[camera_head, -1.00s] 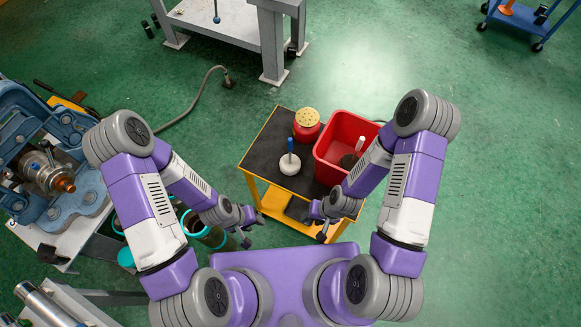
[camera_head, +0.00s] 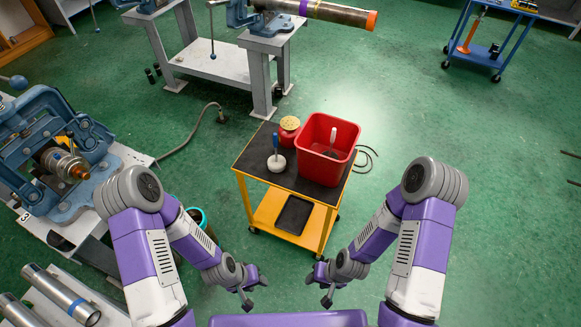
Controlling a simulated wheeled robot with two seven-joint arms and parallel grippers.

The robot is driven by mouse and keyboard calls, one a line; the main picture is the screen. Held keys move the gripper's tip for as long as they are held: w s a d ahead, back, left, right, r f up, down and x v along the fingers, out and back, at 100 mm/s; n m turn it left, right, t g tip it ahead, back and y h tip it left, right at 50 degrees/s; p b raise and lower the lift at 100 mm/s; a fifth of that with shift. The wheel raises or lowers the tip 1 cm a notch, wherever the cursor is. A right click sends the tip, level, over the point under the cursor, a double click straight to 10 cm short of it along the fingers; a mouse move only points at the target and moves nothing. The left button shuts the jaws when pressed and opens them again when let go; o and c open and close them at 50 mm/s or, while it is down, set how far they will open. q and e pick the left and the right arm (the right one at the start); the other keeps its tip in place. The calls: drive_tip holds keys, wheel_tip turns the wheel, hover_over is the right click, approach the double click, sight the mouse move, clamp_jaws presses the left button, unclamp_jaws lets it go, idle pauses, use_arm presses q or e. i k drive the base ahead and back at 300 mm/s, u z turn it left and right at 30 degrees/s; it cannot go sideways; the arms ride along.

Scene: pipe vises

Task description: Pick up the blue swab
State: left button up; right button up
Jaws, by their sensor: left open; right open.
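The blue swab (camera_head: 276,142) stands upright with its blue handle up and a round white base (camera_head: 277,163) below. It is on the black top of the yellow cart (camera_head: 253,160), near the cart's left side. My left gripper (camera_head: 255,293) is open and empty, in front of the cart and below the swab in the picture. My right gripper (camera_head: 319,285) is open and empty, in front of the cart to the right. Both are well apart from the swab.
A red bin (camera_head: 314,133) with a white-handled item inside stands right of the swab. A blue vise (camera_head: 60,155) is on a bench at left.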

sight(277, 162)
drive_tip(key=z, duration=0.4)
drive_tip(key=i, duration=0.95)
drive_tip(key=z, duration=0.35)
